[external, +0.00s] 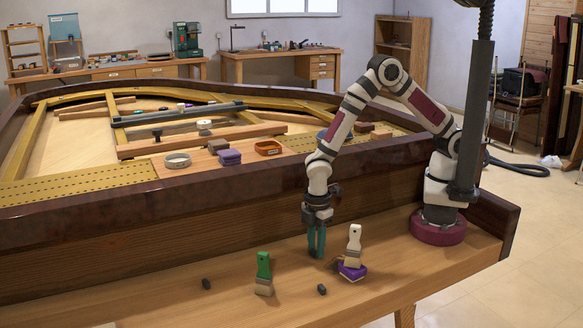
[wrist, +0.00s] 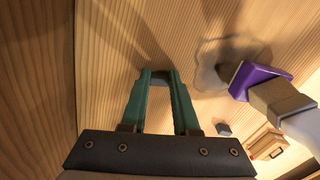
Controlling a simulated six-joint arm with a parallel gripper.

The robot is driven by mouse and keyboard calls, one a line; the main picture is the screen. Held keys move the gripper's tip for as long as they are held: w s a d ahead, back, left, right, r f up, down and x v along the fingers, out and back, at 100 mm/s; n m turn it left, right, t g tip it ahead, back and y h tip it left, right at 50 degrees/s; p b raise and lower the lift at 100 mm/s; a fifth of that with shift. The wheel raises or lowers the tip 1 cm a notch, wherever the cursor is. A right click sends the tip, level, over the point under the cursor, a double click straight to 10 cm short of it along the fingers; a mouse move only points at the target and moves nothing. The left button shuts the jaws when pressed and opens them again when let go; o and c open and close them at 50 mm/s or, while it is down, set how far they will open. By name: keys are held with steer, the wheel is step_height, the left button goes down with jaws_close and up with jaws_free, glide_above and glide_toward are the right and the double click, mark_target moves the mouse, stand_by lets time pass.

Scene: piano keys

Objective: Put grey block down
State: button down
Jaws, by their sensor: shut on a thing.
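My gripper (external: 317,252) has teal fingers and points down over the wooden ledge at the front of the piano. In the wrist view my gripper (wrist: 160,80) is shut on the grey block (wrist: 160,76), a dark piece between the fingertips. The fingers hide part of the block. In the external view I cannot make it out. The fingertips are close to the ledge; I cannot tell whether the block touches the wood.
A white-handled brush (external: 354,247) and a purple piece (external: 352,271) are just right of my gripper. A green-handled brush (external: 263,272) stands to the left. Small dark pieces lie on the ledge at left (external: 206,284) and front (external: 322,289). Bare ledge lies further left.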

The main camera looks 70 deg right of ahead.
step_height(320, 180, up, 38)
steer(key=w+d+m, duration=0.1)
steer(key=w+d, duration=0.2)
steer(key=d, duration=1.6)
steer(key=s+d+m, duration=0.1)
steer(key=s+d, duration=0.2)
steer(key=d, duration=0.4)
steer(key=s+d+m, duration=0.1)
steer(key=s+d, duration=0.2)
steer(key=d, duration=0.5)
steer(key=w+a+f, duration=0.2)
steer(key=a+f, duration=0.1)
steer(key=f, duration=0.1)
steer(key=w+a+f, duration=0.2)
steer(key=a+f, duration=0.1)
steer(key=f, duration=0.1)
steer(key=w+a+f, duration=0.3)
steer(key=a+f, duration=0.1)
steer(key=shift+f, duration=0.1)
step_height(320, 180, down, 4)
steer(key=shift+f, duration=0.1)
steer(key=shift+f, duration=0.1)
